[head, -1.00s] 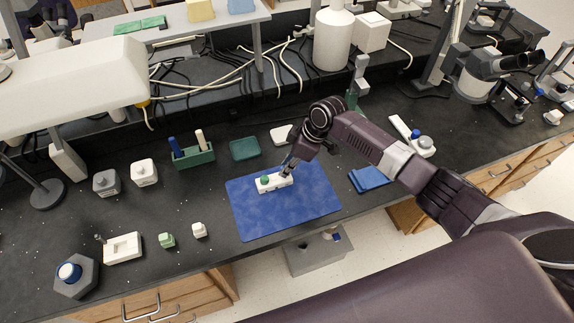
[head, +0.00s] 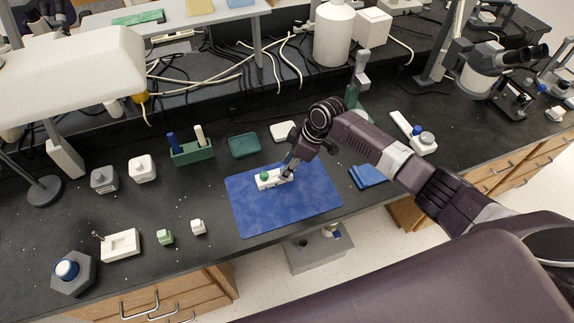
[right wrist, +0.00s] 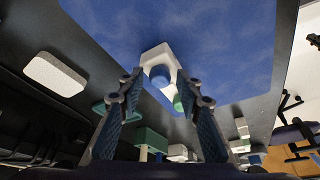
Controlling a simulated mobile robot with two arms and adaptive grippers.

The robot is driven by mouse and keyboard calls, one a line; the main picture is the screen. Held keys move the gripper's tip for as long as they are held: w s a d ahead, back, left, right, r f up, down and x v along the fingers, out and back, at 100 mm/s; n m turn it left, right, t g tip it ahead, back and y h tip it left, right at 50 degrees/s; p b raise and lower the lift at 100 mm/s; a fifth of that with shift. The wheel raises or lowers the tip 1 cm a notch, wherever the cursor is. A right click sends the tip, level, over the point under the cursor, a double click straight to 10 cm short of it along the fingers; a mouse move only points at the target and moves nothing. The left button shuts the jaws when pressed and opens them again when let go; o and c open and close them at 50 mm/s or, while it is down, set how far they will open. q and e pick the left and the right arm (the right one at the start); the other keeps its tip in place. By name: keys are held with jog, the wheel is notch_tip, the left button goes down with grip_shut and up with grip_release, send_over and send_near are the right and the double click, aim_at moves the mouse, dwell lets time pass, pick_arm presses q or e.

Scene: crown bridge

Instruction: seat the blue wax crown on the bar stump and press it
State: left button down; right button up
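The white bar (head: 262,184) lies on the blue mat (head: 300,208), with a green crown (head: 265,175) on its left part. My right gripper (head: 287,174) is low over the bar's right end. In the right wrist view its fingers (right wrist: 160,82) stand apart on both sides of the blue crown, with gaps visible. My left gripper is not in view.
A green rack (head: 193,153) with two upright tools and a dark green tray (head: 244,146) stand behind the mat. Small bottles and blocks stand left. The mat's front is clear.

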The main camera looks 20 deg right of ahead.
jog(key=shift+o, duration=0.4)
jog(key=shift+r, duration=0.1)
jog(key=v, duration=1.2)
jog(key=shift+s, duration=0.1)
